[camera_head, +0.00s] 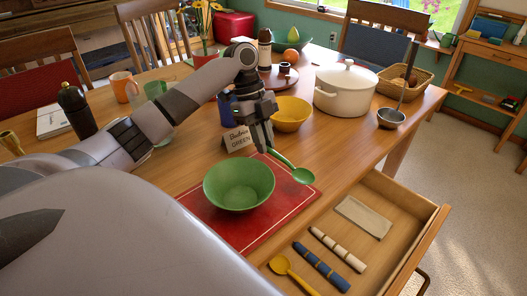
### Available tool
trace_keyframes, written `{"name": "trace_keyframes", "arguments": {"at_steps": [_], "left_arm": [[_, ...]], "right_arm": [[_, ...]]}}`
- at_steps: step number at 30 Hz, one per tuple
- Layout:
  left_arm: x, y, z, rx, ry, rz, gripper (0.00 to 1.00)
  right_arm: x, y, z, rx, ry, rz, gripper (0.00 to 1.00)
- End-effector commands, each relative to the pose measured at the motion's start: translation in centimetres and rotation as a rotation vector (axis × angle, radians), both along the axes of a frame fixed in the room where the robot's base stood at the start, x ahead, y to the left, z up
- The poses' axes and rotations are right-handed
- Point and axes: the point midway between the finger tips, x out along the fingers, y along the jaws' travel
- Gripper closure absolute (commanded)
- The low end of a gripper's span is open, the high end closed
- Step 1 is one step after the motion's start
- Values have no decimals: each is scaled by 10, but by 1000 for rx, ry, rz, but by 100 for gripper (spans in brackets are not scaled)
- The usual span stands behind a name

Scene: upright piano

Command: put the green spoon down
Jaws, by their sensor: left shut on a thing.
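The green spoon (302,175) is held by my left gripper (266,148), which is shut on its handle. The spoon's bowl end points to the lower right, above the right part of the red mat (293,197). I cannot tell how high it is above the mat. A green bowl (239,186) stands on the mat just left of and below the spoon. A small card (236,139) reading "GREEN" stands behind the bowl, partly hidden by the gripper. My right gripper is not in view.
An open drawer (425,238) at the lower right holds a yellow spoon, rolled cloths and a folded cloth. A yellow bowl (291,114), a white pot (345,90) and a ladle (391,118) stand behind. A dark bottle (76,110) stands at left.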

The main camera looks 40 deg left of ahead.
Motion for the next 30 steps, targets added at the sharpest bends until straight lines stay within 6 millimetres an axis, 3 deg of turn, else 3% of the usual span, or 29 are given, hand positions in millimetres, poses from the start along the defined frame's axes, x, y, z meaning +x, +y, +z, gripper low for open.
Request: {"name": "trace_keyframes", "arguments": {"at_steps": [7, 17, 18, 20, 30], "left_arm": [[-1, 0, -37, -2, 5, 0, 100], [0, 0, -40, 0, 2, -1, 100], [0, 0, -41, 0, 2, -1, 79], [0, 0, -40, 0, 2, -1, 60], [0, 0, -38, 0, 1, 0, 60]], "right_arm": [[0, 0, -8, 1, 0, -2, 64], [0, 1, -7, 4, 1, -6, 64], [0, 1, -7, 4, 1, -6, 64], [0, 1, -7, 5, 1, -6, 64], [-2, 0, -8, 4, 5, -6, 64]]}}
